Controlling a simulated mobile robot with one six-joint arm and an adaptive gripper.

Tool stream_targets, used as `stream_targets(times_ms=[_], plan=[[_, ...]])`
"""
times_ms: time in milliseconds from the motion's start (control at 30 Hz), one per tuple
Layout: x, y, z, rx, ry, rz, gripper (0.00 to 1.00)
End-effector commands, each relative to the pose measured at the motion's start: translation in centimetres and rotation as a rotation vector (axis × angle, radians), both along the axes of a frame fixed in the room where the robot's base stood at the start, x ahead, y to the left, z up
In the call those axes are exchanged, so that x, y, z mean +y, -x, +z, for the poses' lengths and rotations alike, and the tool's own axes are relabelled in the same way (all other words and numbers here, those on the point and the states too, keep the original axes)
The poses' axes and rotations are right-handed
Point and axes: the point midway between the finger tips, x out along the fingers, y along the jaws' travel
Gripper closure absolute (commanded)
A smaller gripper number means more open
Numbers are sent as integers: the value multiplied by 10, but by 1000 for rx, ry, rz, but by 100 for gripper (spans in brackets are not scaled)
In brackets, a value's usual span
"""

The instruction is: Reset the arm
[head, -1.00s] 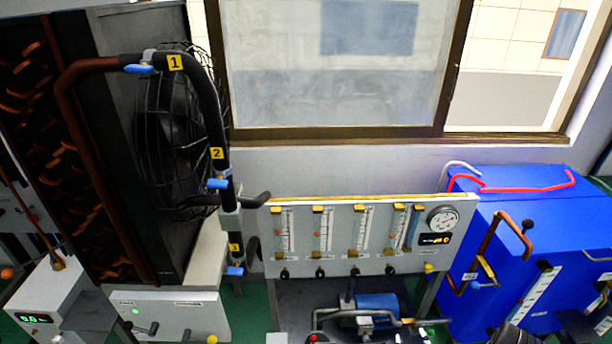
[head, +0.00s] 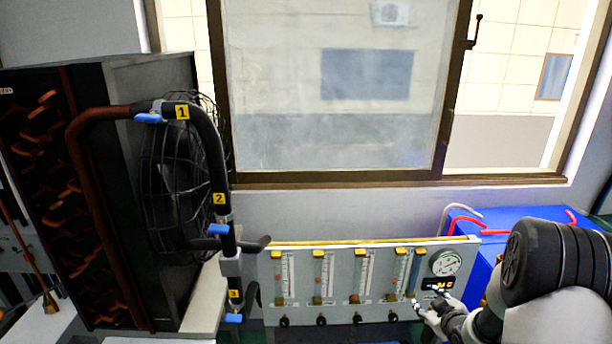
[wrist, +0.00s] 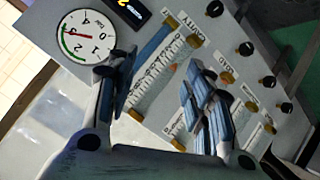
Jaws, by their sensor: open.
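My gripper (head: 428,305) is in front of the lower right corner of the flowmeter panel (head: 340,287) in the head view. My arm reaches in from the right edge and covers much of the blue tank (head: 487,222). In the wrist view my gripper (wrist: 160,92) has its two fingers spread apart with nothing between them. The panel (wrist: 150,120) lies behind the fingers, tilted in that picture. Its round pressure gauge (wrist: 86,36) is at the upper left. I cannot tell whether a finger touches the panel.
A black pipe with blue valves (head: 217,229), tagged 1, 2 and 3, runs down beside the fan (head: 175,185) and radiator on the left. Several black knobs (head: 321,321) line the panel's bottom. A window (head: 335,90) is behind. Red and grey pipes rise at the blue tank.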

Motion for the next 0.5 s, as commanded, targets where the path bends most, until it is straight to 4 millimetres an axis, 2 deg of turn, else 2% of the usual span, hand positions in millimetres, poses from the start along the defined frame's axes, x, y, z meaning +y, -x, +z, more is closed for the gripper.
stream_targets(times_ms=[33, 167, 267, 367, 500], plan=[[7, 1, 29, 19, 5, -19, 52], [24, 20, 83, 92, -12, -90, 52], [41, 45, 120, 145, -36, -144, 52], [61, 76, 152, 197, -71, -198, 52], [92, 131, 189, 267, -136, -266, 52]])
